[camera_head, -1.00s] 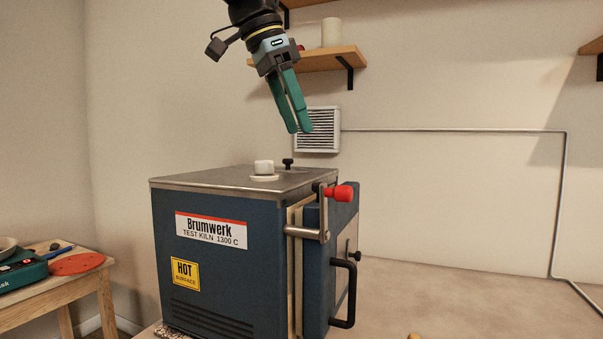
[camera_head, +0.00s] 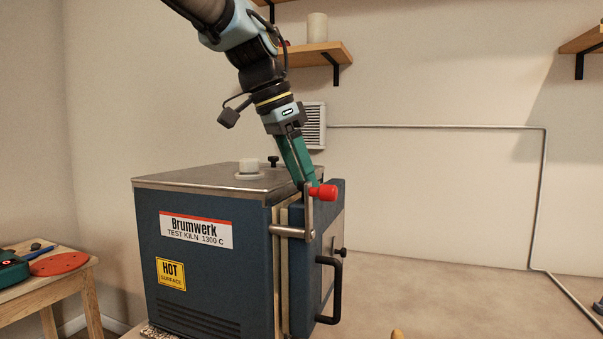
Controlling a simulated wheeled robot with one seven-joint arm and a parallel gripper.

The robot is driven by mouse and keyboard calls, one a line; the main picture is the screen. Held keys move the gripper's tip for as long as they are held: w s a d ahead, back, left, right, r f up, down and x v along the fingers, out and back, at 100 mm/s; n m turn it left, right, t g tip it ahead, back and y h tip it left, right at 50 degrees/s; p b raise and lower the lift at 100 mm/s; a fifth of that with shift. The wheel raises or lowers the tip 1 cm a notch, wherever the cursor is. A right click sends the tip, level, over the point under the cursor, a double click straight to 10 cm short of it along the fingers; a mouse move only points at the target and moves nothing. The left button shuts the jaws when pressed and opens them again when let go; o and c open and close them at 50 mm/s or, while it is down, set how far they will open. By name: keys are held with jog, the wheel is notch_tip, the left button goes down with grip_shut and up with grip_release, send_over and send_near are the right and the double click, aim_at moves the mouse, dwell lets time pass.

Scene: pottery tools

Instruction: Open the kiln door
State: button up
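The blue kiln (camera_head: 215,268) stands on the table, with its door (camera_head: 327,215) on the right side. The door looks shut against the kiln body. A metal latch lever (camera_head: 308,215) with a red knob (camera_head: 324,192) stands upright at the door's top front edge. A black door handle (camera_head: 336,290) sits lower on the door. My gripper (camera_head: 307,184) points down, its green fingertips right at the red knob and the lever's top. The fingers overlap in this view, so I cannot tell whether they grip the knob or how far apart they are.
A white plug (camera_head: 249,167) and a small black knob (camera_head: 273,161) are on the kiln top. A wooden shelf (camera_head: 325,56) hangs behind my arm. The tabletop right of the kiln (camera_head: 450,300) is mostly clear.

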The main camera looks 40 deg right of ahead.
grip_shut()
dwell(0.4)
dwell(0.9)
